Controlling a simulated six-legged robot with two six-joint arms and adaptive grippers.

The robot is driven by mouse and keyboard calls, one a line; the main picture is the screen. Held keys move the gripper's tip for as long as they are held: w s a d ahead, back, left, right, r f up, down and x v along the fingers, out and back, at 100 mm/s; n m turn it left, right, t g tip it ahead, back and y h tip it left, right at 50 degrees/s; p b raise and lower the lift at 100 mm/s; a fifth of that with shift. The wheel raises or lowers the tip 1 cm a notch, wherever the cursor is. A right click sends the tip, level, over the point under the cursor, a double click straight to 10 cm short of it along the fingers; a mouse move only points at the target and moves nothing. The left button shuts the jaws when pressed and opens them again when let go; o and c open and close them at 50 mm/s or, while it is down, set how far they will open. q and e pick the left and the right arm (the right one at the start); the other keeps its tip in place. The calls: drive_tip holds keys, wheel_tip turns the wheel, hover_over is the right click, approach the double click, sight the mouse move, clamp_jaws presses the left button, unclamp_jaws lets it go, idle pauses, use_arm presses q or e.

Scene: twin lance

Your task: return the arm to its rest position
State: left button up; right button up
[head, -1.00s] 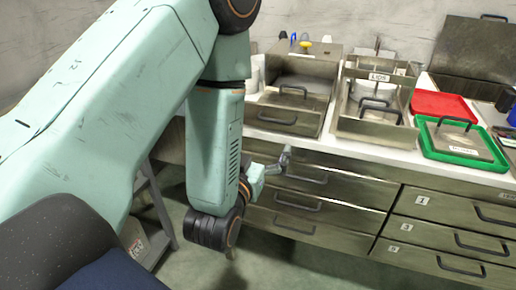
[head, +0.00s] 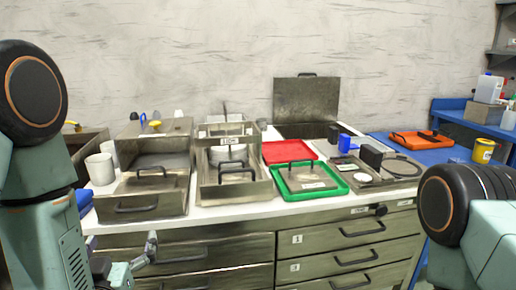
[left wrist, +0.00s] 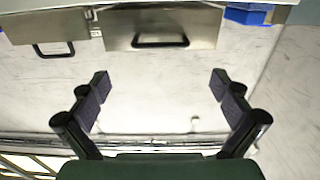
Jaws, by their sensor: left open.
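My left arm (head: 45,240) stands at the left edge of the head view, its elbow bent. My left gripper (head: 150,245) shows only partly, low in front of the drawer fronts at the bench's left. In the left wrist view the left gripper (left wrist: 163,88) is open, with its two dark fingers wide apart and nothing between them. My right arm (head: 470,220) comes in at the right edge of the head view. Its gripper is out of view.
The bench (head: 235,210) carries metal boxes with handles (head: 140,200), a red tray (head: 285,152), a green tray (head: 340,190) and a raised metal lid (head: 305,100). Drawers (head: 345,240) fill the front. A blue table (head: 400,150) with an orange tray (head: 420,138) stands at right.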

sight(133, 211)
use_arm(q)
drive_tip(key=x, duration=1)
drive_tip(key=shift+s+a, duration=0.1)
drive_tip(key=shift+w+a, duration=0.1)
drive_tip(key=shift+w, duration=0.55)
drive_tip(key=shift+s, duration=0.1)
